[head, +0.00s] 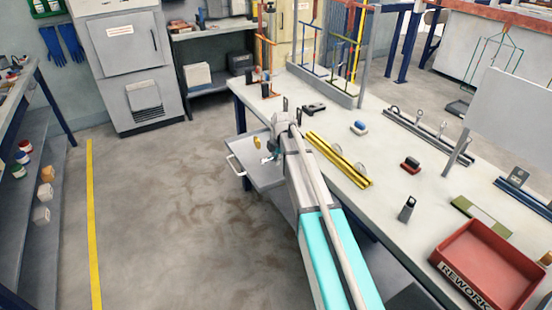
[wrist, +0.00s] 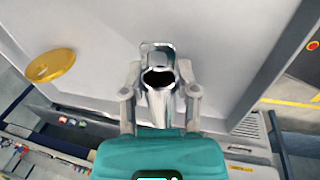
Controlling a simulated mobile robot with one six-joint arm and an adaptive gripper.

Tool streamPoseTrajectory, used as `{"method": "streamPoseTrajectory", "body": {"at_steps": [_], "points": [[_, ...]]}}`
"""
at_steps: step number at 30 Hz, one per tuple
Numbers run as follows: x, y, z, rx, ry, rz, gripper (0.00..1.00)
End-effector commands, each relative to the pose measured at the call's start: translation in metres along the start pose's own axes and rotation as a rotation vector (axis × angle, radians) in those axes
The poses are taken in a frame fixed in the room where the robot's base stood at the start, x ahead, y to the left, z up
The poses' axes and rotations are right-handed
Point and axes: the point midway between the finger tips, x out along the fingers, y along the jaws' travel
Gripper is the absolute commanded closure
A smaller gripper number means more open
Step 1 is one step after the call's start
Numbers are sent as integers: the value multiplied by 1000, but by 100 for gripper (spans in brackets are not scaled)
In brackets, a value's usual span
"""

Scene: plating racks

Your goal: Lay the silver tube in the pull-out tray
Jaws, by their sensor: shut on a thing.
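The silver tube (wrist: 158,98) is between the fingers of my gripper (wrist: 160,76), its dark open end showing in the wrist view. My gripper is shut on it. The pull-out tray (head: 264,179) sticks out from the left side of the bench in the head view. Its pale floor also fills much of the wrist view (wrist: 225,35). My gripper (head: 271,153) is over the tray in the head view, where the tube is too small to make out clearly. I cannot tell whether the tube touches the tray floor.
A gold disc (wrist: 50,65) is in the tray, left of the tube in the wrist view. Yellow bars (head: 338,160) lie on the bench (head: 375,210) right of my arm. A red REWORK bin (head: 490,265) stands at the near right. The floor left of the tray is clear.

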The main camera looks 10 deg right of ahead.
Motion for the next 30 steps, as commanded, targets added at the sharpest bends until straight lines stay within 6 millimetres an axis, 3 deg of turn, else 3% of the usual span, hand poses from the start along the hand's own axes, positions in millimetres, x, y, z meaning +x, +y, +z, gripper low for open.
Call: {"method": "streamPoseTrajectory", "body": {"at_steps": [10,11,17,30], "points": [[1,0,0,0,0,0,100],[1,0,0,0,0,0,57],[1,0,0,0,0,0,20],[0,0,0,0,0,0,20]]}}
